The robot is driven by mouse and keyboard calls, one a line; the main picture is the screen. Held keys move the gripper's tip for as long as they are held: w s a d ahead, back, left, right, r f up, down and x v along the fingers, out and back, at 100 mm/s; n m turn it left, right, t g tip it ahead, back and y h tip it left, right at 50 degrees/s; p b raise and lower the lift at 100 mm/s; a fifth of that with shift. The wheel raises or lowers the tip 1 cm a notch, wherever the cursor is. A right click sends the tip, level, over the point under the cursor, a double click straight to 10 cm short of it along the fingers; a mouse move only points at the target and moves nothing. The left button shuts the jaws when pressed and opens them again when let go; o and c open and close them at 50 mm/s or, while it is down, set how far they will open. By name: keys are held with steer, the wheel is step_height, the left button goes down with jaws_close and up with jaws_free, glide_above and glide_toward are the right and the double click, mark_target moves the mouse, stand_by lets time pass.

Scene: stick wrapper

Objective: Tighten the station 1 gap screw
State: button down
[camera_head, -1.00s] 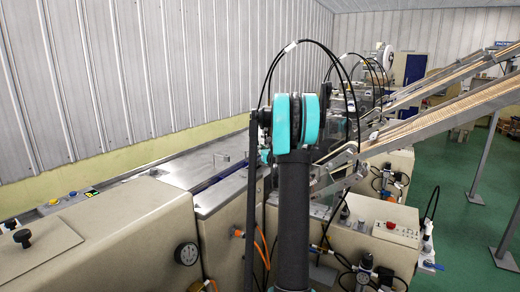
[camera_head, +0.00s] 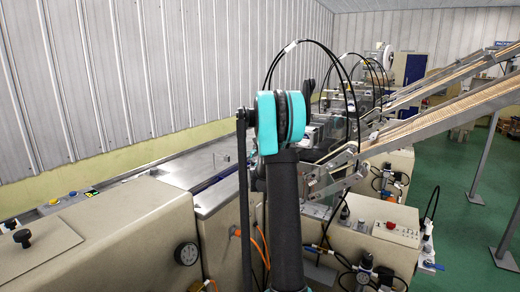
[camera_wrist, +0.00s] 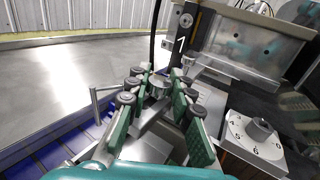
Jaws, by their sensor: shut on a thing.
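The station is marked by a "1" plate (camera_wrist: 181,42) in the wrist view. A small silver round knob (camera_wrist: 158,84), which looks like the gap screw, sits between the tips of my gripper (camera_wrist: 160,82). My gripper's green-padded fingers are closed around this knob, one on each side. The fingers partly hide its sides and what lies below it. In the head view my own arm hides the gripper and the screw.
A numbered dial with a grey knob (camera_wrist: 259,130) is close on the right in the wrist view. A metal lever (camera_wrist: 97,105) stands left of the fingers. A clear-fronted metal block (camera_wrist: 245,50) is behind. A flat steel top (camera_wrist: 65,75) is open at left.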

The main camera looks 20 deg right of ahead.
steer(key=shift+m+g+h, duration=1.1)
steer(key=shift+m+h, duration=0.4)
steer(key=shift+h, duration=0.6)
steer(key=c, duration=1.3)
jaws_free()
steer(key=v, duration=1.2)
steer(key=shift+w+a, duration=0.1)
